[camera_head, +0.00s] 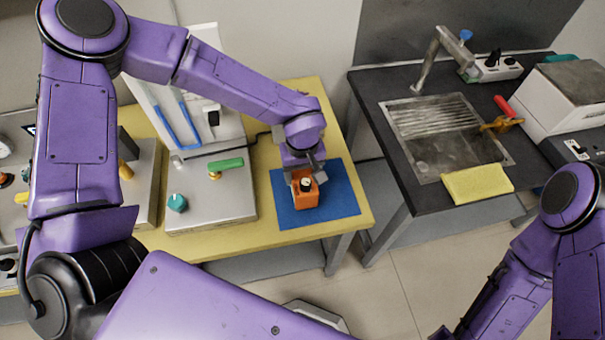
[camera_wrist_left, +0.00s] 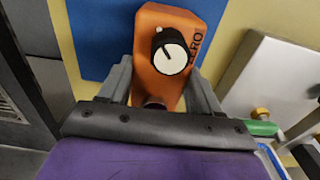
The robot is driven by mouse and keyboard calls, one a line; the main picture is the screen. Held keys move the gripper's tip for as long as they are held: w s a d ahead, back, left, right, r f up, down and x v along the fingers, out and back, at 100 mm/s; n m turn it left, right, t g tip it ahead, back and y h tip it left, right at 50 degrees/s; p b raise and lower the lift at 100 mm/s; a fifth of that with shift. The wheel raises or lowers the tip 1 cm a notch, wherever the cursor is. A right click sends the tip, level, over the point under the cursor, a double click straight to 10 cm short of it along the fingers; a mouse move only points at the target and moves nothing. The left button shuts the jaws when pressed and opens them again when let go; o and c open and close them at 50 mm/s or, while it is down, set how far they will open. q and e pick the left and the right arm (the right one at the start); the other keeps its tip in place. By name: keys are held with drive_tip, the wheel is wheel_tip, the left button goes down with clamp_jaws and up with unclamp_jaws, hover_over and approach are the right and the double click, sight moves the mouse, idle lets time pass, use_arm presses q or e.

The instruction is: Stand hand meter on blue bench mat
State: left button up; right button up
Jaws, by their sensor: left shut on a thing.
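The hand meter (camera_head: 306,195) is an orange box with a dark knob with a white face. My left gripper (camera_head: 303,177) is shut on it, over the blue bench mat (camera_head: 344,196). In the left wrist view the hand meter (camera_wrist_left: 165,75) sits between the two grey fingers of my left gripper (camera_wrist_left: 160,85), with its knob and the word ZERO facing the camera. The blue mat (camera_wrist_left: 95,40) shows behind it. I cannot tell whether its base touches the mat. My right arm is at the lower right in the head view; its gripper is not visible.
The yellow table (camera_head: 266,229) also bears a grey apparatus (camera_head: 235,196) with a green handle and teal knob, left of the mat. A dark sink bench (camera_head: 420,203) with a yellow cloth (camera_head: 476,184) stands to the right, across a gap.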

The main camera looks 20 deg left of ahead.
sight(302, 175)
use_arm(q)
drive_tip(key=shift+w+f, duration=0.15)
drive_tip(key=shift+f, duration=0.7)
drive_tip(key=o, duration=1.4)
drive_tip(key=shift+f, duration=0.1)
drive_tip(key=shift+c, duration=0.2)
wheel_tip(302, 175, up, 12)
